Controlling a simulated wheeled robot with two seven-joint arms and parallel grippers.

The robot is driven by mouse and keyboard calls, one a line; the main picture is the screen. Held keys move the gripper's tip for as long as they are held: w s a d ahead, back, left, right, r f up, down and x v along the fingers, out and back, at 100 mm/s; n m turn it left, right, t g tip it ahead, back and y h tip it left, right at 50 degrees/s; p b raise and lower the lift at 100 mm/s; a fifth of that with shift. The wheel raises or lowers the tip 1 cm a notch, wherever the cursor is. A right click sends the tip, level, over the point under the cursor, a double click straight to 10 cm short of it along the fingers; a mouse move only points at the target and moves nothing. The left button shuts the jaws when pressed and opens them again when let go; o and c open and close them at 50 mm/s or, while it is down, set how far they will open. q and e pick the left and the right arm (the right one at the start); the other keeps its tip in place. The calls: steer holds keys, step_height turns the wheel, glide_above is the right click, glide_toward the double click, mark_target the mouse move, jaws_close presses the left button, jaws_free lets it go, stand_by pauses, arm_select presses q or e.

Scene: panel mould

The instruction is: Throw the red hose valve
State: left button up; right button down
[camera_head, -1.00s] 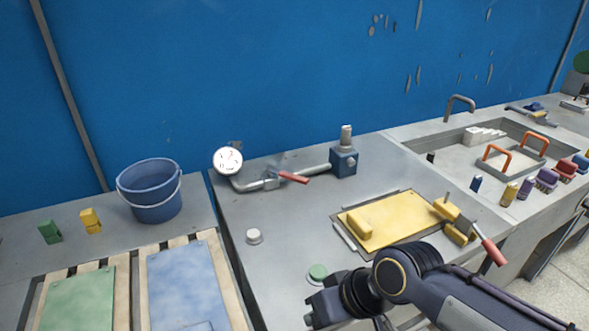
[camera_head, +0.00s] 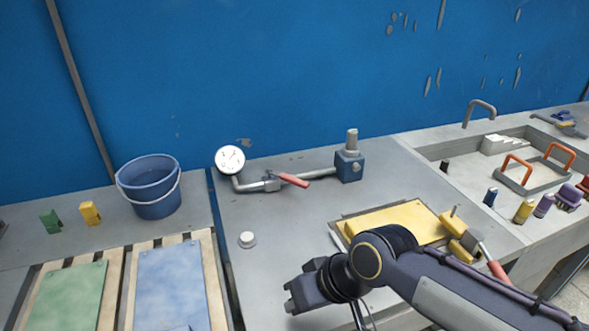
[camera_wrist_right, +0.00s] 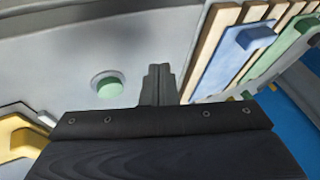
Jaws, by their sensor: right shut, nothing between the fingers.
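The red hose valve handle (camera_head: 293,180) sits on a grey pipe at the back of the bench, between a round white gauge (camera_head: 230,159) and a blue block (camera_head: 349,166). The handle slants down to the right, at a small angle to the pipe. My right gripper (camera_head: 294,302) is in front of the valve, nearer the bench's front, and well apart from it. Its fingers (camera_wrist_right: 158,84) show shut and empty in the right wrist view; the valve is not in that view. My left gripper is not in view.
A yellow mould (camera_head: 405,219) lies right, partly behind my arm. A blue bucket (camera_head: 150,187) stands left.

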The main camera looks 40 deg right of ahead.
steer(key=w+d+r+m+g+h+p, duration=0.1)
steer(key=w+d+r+m, duration=0.1)
steer(key=w+d+r, duration=0.35)
steer(key=w+d+r+m+g+h+p, duration=0.1)
steer(key=w+d+r+m+p, duration=0.15)
steer(key=w+d, duration=0.45)
steer(key=r+m+g+h+p, duration=0.2)
steer(key=m+h, duration=0.3)
steer(key=m, duration=0.2)
glide_above(287, 178)
steer(key=d, duration=0.4)
steer(key=x, duration=0.3)
steer(key=s+x, duration=0.1)
steer(key=x, duration=0.5)
steer(key=shift+f+b, duration=0.35)
steer(key=shift+b, duration=0.05)
steer(key=a, duration=0.1)
steer(key=s+a, duration=0.1)
steer(key=a, duration=0.1)
steer(key=shift+s+a+r, duration=0.1)
steer(key=shift+r, duration=0.15)
steer(key=shift+a+f, duration=0.1)
steer(key=shift+a, duration=0.05)
